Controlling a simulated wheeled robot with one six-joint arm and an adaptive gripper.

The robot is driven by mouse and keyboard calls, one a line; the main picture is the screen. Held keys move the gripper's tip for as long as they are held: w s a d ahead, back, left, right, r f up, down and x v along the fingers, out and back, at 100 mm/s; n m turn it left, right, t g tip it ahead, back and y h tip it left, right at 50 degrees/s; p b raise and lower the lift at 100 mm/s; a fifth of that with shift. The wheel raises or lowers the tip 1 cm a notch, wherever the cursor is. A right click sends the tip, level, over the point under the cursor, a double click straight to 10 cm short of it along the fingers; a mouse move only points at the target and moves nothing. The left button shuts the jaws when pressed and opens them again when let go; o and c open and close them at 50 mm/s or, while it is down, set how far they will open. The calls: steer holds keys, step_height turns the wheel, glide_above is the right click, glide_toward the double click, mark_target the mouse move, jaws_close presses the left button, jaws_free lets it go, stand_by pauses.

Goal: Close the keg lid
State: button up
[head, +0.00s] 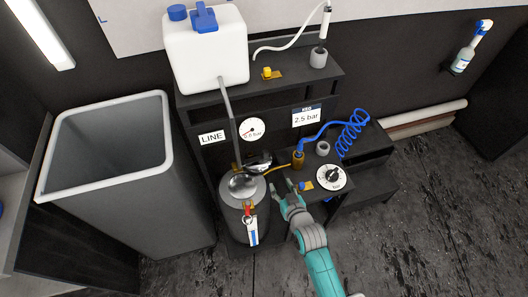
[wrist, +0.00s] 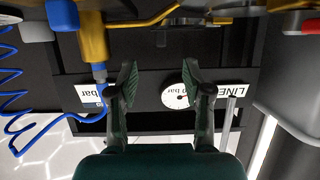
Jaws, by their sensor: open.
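The grey keg (head: 238,222) stands on the floor in front of the dark bench in the head view. A shiny round metal part (head: 243,185) is on its top, and a second shiny rounded piece (head: 261,160) rises behind it, probably the lid tilted up. I cannot tell the lid's exact angle. A red clip with a white and blue tag (head: 252,232) hangs at the keg's front. My gripper (head: 287,190) is open and empty, to the right of the keg top and apart from it. Its spread fingers show in the wrist view (wrist: 159,82) with nothing between them.
A large grey bin (head: 110,190) stands left of the keg. A grey tube (head: 228,105) runs down from the white tank (head: 205,50). A regulator dial (head: 330,176) and coiled blue hose (head: 350,132) are at right. A brass fitting (head: 298,159) is close by my gripper.

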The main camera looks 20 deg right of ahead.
glide_toward(266, 155)
steer(key=x, duration=1.1)
steer(key=shift+w, duration=0.15)
jaws_close()
